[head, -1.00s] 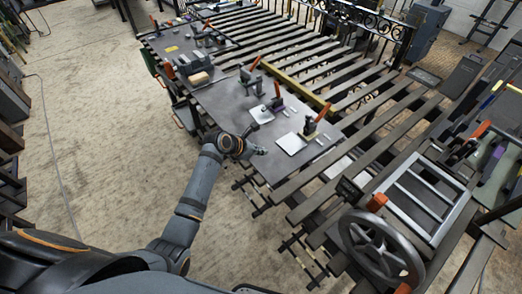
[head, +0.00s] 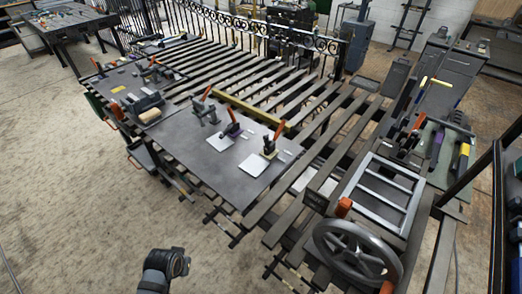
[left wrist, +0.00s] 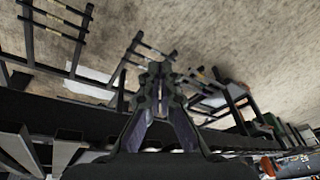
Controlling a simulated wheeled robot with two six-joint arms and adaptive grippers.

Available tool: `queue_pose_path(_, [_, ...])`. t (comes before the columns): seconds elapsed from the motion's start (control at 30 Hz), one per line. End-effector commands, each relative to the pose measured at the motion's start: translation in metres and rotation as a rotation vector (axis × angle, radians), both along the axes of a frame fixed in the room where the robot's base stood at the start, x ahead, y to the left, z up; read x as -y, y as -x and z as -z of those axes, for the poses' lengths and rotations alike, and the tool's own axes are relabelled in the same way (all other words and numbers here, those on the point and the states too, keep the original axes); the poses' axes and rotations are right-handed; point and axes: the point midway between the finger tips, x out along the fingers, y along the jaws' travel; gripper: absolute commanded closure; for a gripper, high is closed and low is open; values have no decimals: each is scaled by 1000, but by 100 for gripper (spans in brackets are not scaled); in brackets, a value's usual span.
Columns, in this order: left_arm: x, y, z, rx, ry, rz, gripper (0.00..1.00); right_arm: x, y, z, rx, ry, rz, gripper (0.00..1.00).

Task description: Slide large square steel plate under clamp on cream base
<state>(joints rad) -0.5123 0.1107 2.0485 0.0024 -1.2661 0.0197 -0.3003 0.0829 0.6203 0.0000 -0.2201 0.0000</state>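Two pale square plates lie flat on the dark table (head: 190,168) in the head view. The right plate (head: 252,165) looks slightly larger and lies just in front of an orange-handled clamp (head: 268,150). The left plate (head: 220,143) lies in front of a second orange-handled clamp (head: 232,129). A third clamp (head: 205,110) stands behind and to the left. I cannot make out a cream base. My left arm shows at the bottom, off the table; its fingers are hidden there. In the left wrist view my left gripper (left wrist: 156,72) has its fingertips together, empty. My right gripper is not in view.
A slatted metal frame (head: 290,105) extends behind and right of the table. A spoked handwheel (head: 357,250) and a light rectangular frame (head: 388,192) stand at right. A vise-like block (head: 143,105) sits on the table's left. Floor in front is clear.

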Motion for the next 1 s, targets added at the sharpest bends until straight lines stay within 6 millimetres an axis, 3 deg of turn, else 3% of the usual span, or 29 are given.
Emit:
queue_pose_path(0.03, [-3, 4, 27, -17, -5, 9, 100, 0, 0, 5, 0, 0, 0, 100])
queue_pose_path(0.17, [-10, 19, 99, -47, -9, 12, 100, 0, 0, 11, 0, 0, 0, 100])
queue_pose_path(0.27, [-16, 43, 165, -73, -6, 4, 100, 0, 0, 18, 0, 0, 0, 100])
queue_pose_path(0.4, [-23, 103, 257, -116, -1, -9, 100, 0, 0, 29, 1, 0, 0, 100])
queue_pose_path(0.5, [-25, 150, 301, -140, 2, -17, 100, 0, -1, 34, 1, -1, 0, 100])
queue_pose_path(0.6, [-26, 189, 325, -158, 6, -21, 100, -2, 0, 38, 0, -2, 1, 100])
queue_pose_path(0.7, [-26, 212, 336, -165, 7, -25, 100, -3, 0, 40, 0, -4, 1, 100])
queue_pose_path(0.8, [-26, 222, 340, -168, 7, -26, 100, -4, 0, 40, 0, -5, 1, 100])
queue_pose_path(1.0, [-26, 223, 340, -169, 7, -26, 100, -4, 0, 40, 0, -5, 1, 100])
